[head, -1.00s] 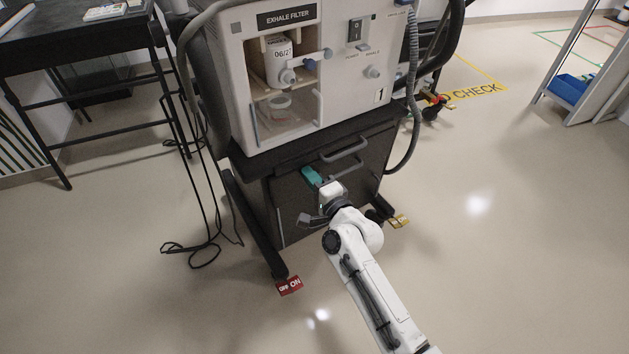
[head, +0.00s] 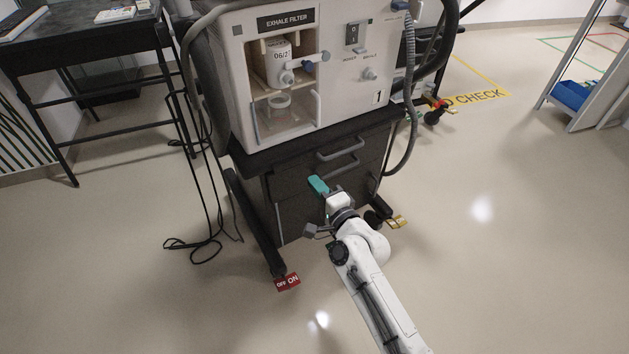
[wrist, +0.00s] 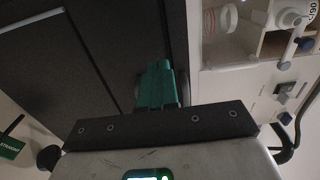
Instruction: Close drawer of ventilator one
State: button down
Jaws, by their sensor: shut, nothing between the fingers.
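Ventilator one (head: 352,98), a white machine marked 1, stands on a dark cart. Under it the cart has dark drawer fronts (head: 290,205) with grey bar handles; the upper handle (head: 341,148) shows clearly. Whether a drawer stands slightly out is hard to tell from this angle. My gripper (head: 318,185), with teal fingers, is shut and empty in front of the drawer fronts, left of and below the handles. In the wrist view the teal fingers (wrist: 156,85) point at the dark cart front (wrist: 100,45). I cannot tell whether they touch it.
A red OFF/ON tag (head: 288,282) lies at the cart's left foot and a yellow tag (head: 397,222) at its right foot. Loose black cables (head: 190,245) lie on the floor at left, near a black table (head: 85,35).

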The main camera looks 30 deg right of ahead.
jog(key=s, duration=0.8)
jog(key=shift+s+a, duration=0.3)
jog(key=shift+s, duration=0.05)
jog(key=shift+f, duration=0.1)
jog(key=s+a+f+n+g+y, duration=0.4)
jog(key=s+a+f+n+g, duration=0.35)
jog(key=s+n, duration=0.35)
jog(key=s+d+n+g+h, duration=0.35)
jog(key=s+n+g, duration=0.45)
jog(key=s, duration=0.8)
notch_tip(320, 180, up, 27)
jog(key=g+p, duration=0.1)
jog(key=p, duration=2.6)
jog(key=shift+s+d+m, duration=0.15)
jog(key=shift+s+m, duration=0.1)
jog(key=shift+m, duration=0.05)
